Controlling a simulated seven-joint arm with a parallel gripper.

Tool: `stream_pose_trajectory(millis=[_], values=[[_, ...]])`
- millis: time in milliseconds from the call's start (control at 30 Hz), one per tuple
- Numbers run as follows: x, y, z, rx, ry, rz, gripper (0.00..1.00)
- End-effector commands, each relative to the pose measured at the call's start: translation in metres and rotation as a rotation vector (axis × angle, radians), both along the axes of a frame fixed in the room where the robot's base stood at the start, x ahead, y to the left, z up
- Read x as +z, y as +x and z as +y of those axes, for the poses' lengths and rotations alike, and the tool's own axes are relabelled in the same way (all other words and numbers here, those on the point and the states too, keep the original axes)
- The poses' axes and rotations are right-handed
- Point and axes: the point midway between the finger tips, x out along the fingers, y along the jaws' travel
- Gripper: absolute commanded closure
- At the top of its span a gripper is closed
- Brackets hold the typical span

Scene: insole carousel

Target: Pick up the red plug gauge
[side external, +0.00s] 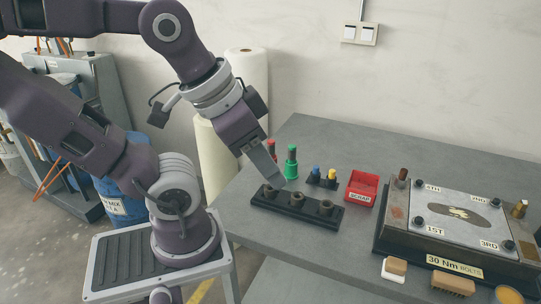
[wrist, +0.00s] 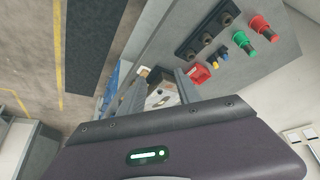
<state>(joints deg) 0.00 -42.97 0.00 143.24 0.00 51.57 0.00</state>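The red plug gauge (side external: 272,147) stands on the grey table in the side view, partly hidden behind my gripper (side external: 279,180). In the wrist view the red plug gauge (wrist: 263,28) is at the upper right, well off to the side of my gripper (wrist: 162,82). A green plug gauge (side external: 291,162) stands beside the red one; it also shows in the wrist view (wrist: 243,42). My gripper's two fingers are apart in the wrist view, with nothing held between them. The fingers are tilted and stand clear of the red gauge.
A black block with three sockets (side external: 297,208) lies in front of the gauges. A small holder carries a blue (side external: 316,170) and a yellow piece (side external: 332,174). A red scrap bin (side external: 362,188) and a large bolted fixture (side external: 460,212) stand to the right.

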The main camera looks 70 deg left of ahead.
Motion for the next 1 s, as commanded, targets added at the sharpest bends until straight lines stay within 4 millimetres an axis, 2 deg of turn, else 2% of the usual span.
stream_pose_trajectory(millis=[333,367,467,567,600,667,700,800,833,900,1000], values=[[0.001,0.003,0.002,0.019,-0.007,0.006,0.52],[0.003,0.009,0.004,0.048,-0.017,0.016,0.52],[0.011,0.048,0.028,0.259,-0.089,0.081,0.52],[0.009,0.104,0.086,0.608,-0.197,0.165,0.52],[0.001,0.123,0.117,0.755,-0.239,0.196,0.52],[-0.017,0.145,0.167,0.971,-0.293,0.237,0.52],[-0.032,0.153,0.201,1.11,-0.324,0.261,0.52],[-0.075,0.156,0.279,1.408,-0.383,0.31,0.52],[-0.087,0.153,0.297,1.48,-0.397,0.32,0.52],[-0.111,0.145,0.33,1.61,-0.417,0.339,0.52],[-0.132,0.136,0.355,1.71,-0.431,0.353,0.52]])
